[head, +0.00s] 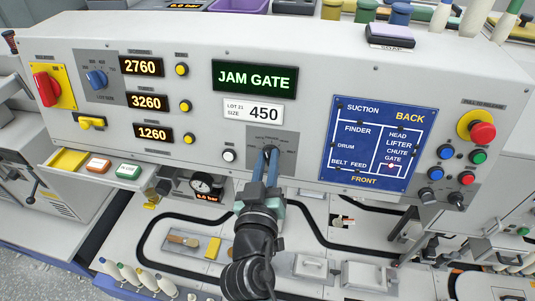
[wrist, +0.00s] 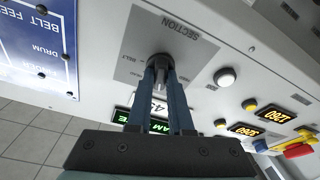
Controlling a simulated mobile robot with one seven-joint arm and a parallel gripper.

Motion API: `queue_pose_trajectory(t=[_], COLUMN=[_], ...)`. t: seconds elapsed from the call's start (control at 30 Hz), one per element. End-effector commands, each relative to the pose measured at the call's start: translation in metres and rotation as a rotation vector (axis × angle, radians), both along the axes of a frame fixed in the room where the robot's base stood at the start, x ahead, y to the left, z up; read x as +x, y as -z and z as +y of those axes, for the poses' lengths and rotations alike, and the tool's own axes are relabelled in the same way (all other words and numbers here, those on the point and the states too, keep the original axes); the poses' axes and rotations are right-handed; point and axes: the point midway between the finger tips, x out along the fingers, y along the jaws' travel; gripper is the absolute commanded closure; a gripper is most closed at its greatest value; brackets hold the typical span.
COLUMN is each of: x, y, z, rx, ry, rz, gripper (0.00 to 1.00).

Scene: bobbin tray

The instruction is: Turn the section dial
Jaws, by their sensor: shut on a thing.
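The section dial (head: 271,146) is a small dark knob on a grey plate (head: 285,138) low in the middle of the sloped panel. In the wrist view the dial (wrist: 160,60) shows between the fingertips, and its plate (wrist: 180,38) reads "SECTION". My gripper (head: 267,154) reaches up from below and its two blue fingers are shut on the dial; it also shows in the wrist view (wrist: 160,72). The fingers hide part of the knob, so its pointer is hard to read. The green display (head: 255,78) reads "JAM GATE".
A blue diagram board (head: 378,143) is right of the dial, with a lit mark near "GATE". A white button (head: 228,156) sits close left of the dial. A red stop button (head: 482,131) is far right, a red rotary switch (head: 46,88) far left. A gauge (head: 201,184) hangs below.

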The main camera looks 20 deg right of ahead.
Motion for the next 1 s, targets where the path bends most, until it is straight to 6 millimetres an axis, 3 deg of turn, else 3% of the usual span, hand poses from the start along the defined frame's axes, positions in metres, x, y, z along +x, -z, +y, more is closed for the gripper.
queue_pose_trajectory(t=[0.5, 1.0], x=[-0.0004, -0.0001], y=[-0.0016, 0.0012], z=[0.0001, 0.0002], rx=[-0.251, -0.292], ry=[-0.076, -0.088], rz=[0.173, 0.2], gripper=[1.0, 1.0])
